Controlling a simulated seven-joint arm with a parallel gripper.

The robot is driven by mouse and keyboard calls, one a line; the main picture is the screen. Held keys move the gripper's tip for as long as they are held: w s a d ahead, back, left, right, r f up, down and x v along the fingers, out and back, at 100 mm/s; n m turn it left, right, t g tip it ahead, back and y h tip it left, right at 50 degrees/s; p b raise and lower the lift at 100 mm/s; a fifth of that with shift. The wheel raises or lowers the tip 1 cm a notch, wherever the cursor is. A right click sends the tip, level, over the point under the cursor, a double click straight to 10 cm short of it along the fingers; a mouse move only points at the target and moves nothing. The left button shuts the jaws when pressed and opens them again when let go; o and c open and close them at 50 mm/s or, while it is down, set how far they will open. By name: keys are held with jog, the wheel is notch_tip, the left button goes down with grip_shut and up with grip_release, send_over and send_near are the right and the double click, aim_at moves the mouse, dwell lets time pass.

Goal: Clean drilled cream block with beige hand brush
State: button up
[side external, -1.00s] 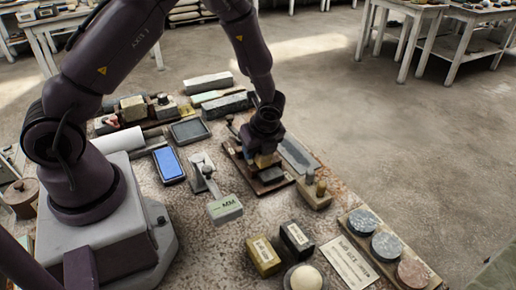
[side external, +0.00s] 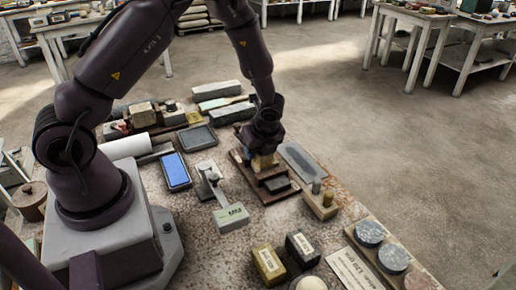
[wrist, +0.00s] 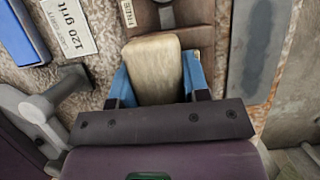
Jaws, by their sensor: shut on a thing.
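My gripper (wrist: 156,82) has blue-padded fingers shut on a beige, wood-like block that looks like the beige hand brush (wrist: 152,62). In the side view my gripper (side external: 263,150) points down over a dark wooden tray (side external: 282,196). The beige piece (side external: 262,162) shows just under it, low over the tray. I cannot tell whether it touches what lies below. Its underside is hidden. I cannot clearly make out the drilled cream block; a tan block with an upright peg (side external: 321,204) stands right of the tray, but I see no holes in it.
A dark grey stone (side external: 277,184) sits at the tray's front. A long grey slab (side external: 300,160) lies to its right. Yellow (side external: 268,263) and black (side external: 300,250) boxes stand in front.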

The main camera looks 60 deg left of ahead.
aim_at(266, 160)
jog(key=shift+d, duration=2.15)
jog(key=shift+a, duration=0.1)
jog(key=shift+a+r, duration=0.7)
jog(key=shift+a, duration=0.35)
jog(key=shift+r, duration=1.3)
